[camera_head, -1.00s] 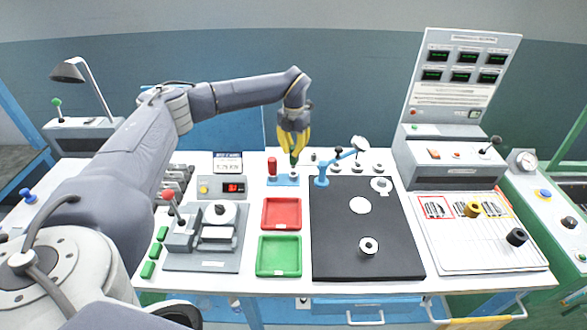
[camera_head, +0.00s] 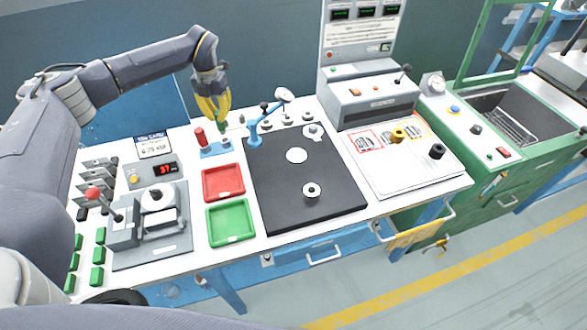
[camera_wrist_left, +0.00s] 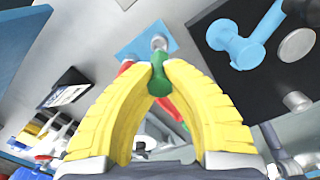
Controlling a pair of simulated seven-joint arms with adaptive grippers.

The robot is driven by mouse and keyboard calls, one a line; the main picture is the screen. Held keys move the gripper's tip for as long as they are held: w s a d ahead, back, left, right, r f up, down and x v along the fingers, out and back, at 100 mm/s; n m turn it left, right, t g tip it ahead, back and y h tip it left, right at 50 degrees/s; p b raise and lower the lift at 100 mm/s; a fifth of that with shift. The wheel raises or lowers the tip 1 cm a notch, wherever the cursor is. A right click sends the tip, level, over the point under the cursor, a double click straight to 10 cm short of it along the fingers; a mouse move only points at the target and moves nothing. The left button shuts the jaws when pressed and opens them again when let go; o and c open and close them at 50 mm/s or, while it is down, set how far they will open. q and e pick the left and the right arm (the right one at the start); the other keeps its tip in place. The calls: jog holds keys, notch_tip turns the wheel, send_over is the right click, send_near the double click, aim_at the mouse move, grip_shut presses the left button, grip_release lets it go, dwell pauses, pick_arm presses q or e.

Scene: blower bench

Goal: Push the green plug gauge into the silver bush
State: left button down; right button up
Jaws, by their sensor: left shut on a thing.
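My left gripper (camera_head: 221,120) has yellow fingers and is shut on the green plug gauge (camera_head: 223,128), over the blue stand (camera_head: 213,151) at the back of the bench. The wrist view shows the gauge's green handle (camera_wrist_left: 159,84) pinched between the fingertips. A silver end shows beyond it; I cannot tell whether it is still seated in the stand. A red-handled gauge (camera_head: 200,137) stands upright in the stand beside it. The silver bush (camera_head: 311,190), a ring with a dark hole, sits on the black mat (camera_head: 275,200), to the right and nearer. My right gripper is out of view.
A blue clamp-like post (camera_head: 254,137) stands on the mat's back left edge. A red tray (camera_head: 223,195) and a green tray (camera_head: 232,236) lie left of the mat. A grey instrument console (camera_head: 372,100) is at the back right. The mat around the bush is mostly clear.

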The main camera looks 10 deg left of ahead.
pick_arm(q)
jog(key=s+d+r+m, duration=0.4)
jog(key=s+d+m, duration=0.5)
jog(key=m, duration=0.8)
jog(key=s+d+r+m, duration=0.6)
jog(key=d+m, duration=0.5)
jog(key=m, duration=0.6)
jog(key=d+f+n, duration=0.4)
jog(key=d+n, duration=1)
jog(key=n, duration=0.8)
jog(key=shift+s+d, duration=0.2)
jog(key=shift+s, duration=0.2)
